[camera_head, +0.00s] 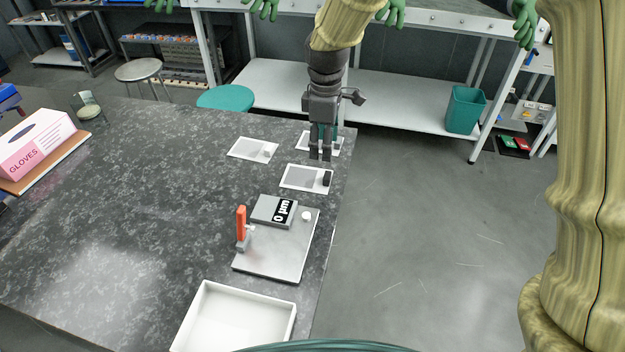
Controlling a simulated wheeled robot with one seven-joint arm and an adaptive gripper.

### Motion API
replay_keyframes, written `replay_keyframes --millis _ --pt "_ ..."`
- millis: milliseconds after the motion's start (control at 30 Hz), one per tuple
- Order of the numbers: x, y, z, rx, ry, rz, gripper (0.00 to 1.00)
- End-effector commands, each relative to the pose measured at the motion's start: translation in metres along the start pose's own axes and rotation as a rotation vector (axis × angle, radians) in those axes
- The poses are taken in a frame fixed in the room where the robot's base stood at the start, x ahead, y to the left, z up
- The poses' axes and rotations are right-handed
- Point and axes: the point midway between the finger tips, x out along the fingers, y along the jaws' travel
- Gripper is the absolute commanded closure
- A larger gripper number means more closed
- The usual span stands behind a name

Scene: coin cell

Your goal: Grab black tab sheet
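The black tab sheet (299,179) lies flat on the dark speckled table near its right edge. It is a white sheet with a grey rectangle and a small black tab (327,178) at its right end. My gripper (320,155) points down just beyond this sheet, above or near its far edge. Its two dark fingers appear a little apart, with nothing visible between them. The exact height above the table is hard to tell. Another white sheet (334,145) is partly hidden behind the fingers. A third sheet with a pale tab (253,149) lies to the left.
A grey metal plate (268,260) with a gauge marked "0 µm" (283,212) and an orange lever (241,222) stands nearer. A white tray (202,299) is at the front. A pink gloves box (38,143) is far left. The table's left middle is clear.

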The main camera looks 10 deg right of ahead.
Motion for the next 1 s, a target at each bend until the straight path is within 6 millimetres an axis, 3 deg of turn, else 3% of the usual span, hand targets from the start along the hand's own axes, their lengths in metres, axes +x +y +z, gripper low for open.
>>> replay_keyframes --millis 400,767,1000 --pt "0.047 -0.001 -0.003 -0.005 -0.002 -0.002 0.43" --pt "0.067 -0.002 0.003 -0.003 -0.002 -0.003 0.43" --pt "0.094 -0.002 0.008 -0.003 -0.002 -0.002 0.43"
